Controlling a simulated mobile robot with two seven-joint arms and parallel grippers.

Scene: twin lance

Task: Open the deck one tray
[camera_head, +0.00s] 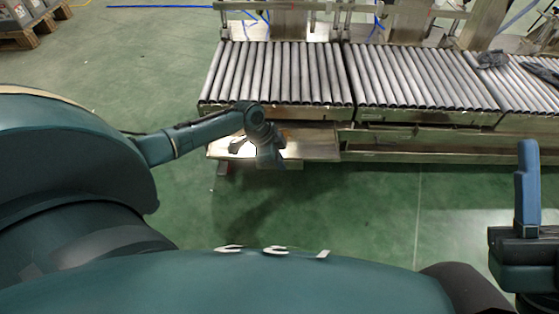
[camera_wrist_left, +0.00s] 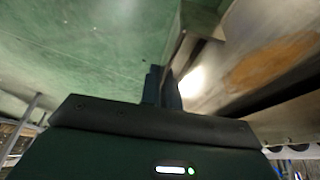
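The deck one tray (camera_head: 312,142) is a shallow metal tray under the left roller conveyor, standing out a little at the front. In the left wrist view its metal floor (camera_wrist_left: 230,75) fills the upper right, with a rusty orange patch. My left gripper (camera_head: 268,154) is at the tray's front edge, left of its middle. In the left wrist view the fingers (camera_wrist_left: 162,88) are close together, and the tray's rim runs down to them; they look shut on it. The exact contact is hidden. My right gripper (camera_head: 528,190) is at the far right, away from the tray, with one blue finger showing.
Roller conveyors (camera_head: 278,74) run along the back above the tray. A neighbouring metal deck (camera_head: 430,140) lies to the right of it. The green floor (camera_head: 350,205) in front is clear. Crates on a pallet (camera_head: 25,25) stand at the far upper left.

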